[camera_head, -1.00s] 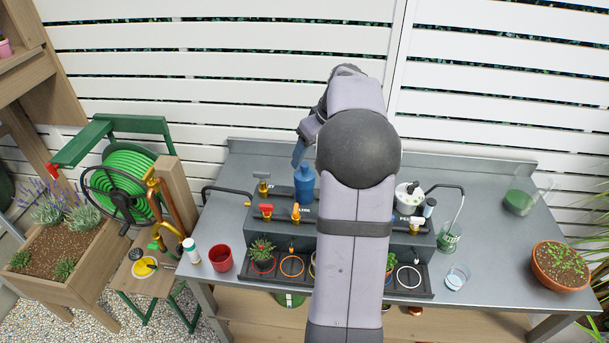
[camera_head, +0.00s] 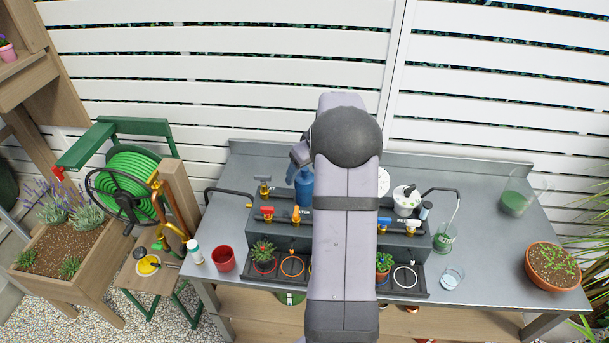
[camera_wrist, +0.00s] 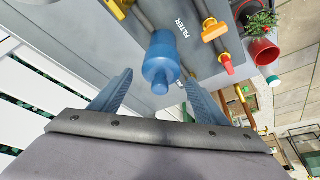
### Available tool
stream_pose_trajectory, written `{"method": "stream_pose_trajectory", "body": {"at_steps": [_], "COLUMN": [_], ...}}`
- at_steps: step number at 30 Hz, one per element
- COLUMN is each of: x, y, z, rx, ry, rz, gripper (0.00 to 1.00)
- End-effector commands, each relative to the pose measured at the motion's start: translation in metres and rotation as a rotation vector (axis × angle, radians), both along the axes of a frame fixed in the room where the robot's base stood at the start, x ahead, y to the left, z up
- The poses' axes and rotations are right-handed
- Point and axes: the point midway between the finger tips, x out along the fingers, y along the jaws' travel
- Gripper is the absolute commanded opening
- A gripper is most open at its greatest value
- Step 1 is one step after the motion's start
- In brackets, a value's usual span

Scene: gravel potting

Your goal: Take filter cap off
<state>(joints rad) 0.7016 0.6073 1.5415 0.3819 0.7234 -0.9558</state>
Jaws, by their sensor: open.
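The filter is a blue canister (camera_head: 304,188) standing on the dark stepped unit on the bench. In the wrist view its rounded blue body (camera_wrist: 161,48) has a narrower end that faces my gripper, beside a "FILTER" label. I cannot make out a seam between cap and body. My gripper (camera_wrist: 159,78) is open, with one blue finger on each side of the canister's near end. Gaps show between the fingers and the canister. In the head view my arm hides most of my gripper, and a fingertip shows at the canister's upper left.
An orange valve handle (camera_wrist: 213,31) and a red one (camera_wrist: 227,64) lie close to the canister. A red cup (camera_head: 223,259) stands at the bench's left. A white pot (camera_head: 406,203) is right of my arm. The bench's back right has clear space.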

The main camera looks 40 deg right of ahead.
Motion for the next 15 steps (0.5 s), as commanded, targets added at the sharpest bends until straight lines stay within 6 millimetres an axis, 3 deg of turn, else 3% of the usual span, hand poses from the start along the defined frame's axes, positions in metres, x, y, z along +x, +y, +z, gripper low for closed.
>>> {"method": "stream_pose_trajectory", "body": {"at_steps": [7,12,15], "x": [0.0005,0.0004,0.0004], "y": [0.0001,0.0001,0.0], "z": [-0.0012,-0.001,-0.0008], "rx": [0.0,0.0,0.0], "ry": [-0.001,0.0,-0.001], "rz": [0.0,0.0,0.0], "gripper": [0.66,0.26,0.25]}}
